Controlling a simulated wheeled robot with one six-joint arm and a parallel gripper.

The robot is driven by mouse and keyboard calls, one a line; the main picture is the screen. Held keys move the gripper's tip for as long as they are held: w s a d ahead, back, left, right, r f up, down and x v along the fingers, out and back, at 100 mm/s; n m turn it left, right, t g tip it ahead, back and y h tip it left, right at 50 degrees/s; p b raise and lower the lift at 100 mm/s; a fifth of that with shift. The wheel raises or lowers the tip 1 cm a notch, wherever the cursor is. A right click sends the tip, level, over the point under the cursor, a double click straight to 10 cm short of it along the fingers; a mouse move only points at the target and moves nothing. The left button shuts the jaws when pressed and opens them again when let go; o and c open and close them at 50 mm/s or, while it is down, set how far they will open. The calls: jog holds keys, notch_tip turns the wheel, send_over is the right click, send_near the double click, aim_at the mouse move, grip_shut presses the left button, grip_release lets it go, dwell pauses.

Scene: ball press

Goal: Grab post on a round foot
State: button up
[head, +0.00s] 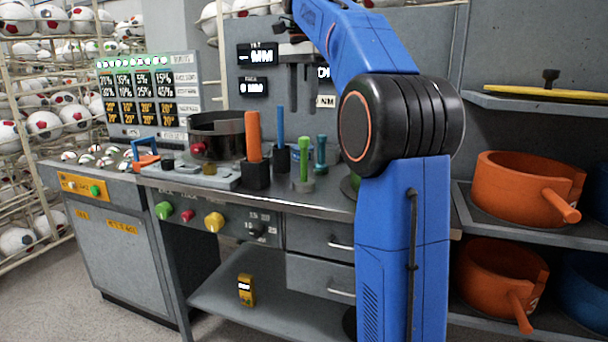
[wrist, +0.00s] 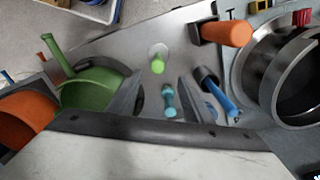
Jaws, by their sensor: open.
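My gripper (head: 300,108) is open and points down above the workbench in the head view. Two small posts stand below it. A green post (head: 304,152) stands upright on a round grey foot, nearer the bench's front edge. A teal post (head: 321,152), with a wider top and bottom, stands just behind it to the right. In the wrist view, the teal post (wrist: 169,101) appears between the two fingers (wrist: 158,103). The green post (wrist: 158,64) and its pale round foot appear beyond the fingertips. The gripper touches neither post.
An orange-handled post (head: 254,137) and a blue-handled post (head: 280,129) stand in dark square blocks to the left. A dark round pan (head: 217,135) sits behind them. A green ring-shaped pot (wrist: 95,90) lies left in the wrist view.

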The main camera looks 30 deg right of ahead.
aim_at(303, 145)
notch_tip(303, 145, down, 12)
jog(key=shift+f, duration=0.1)
jog(key=shift+s+d+f, duration=0.1)
jog(key=shift+f, duration=1.2)
jog(key=shift+s+f, duration=0.1)
jog(key=shift+f, duration=1.15)
jog(key=shift+c, duration=0.4)
grip_shut()
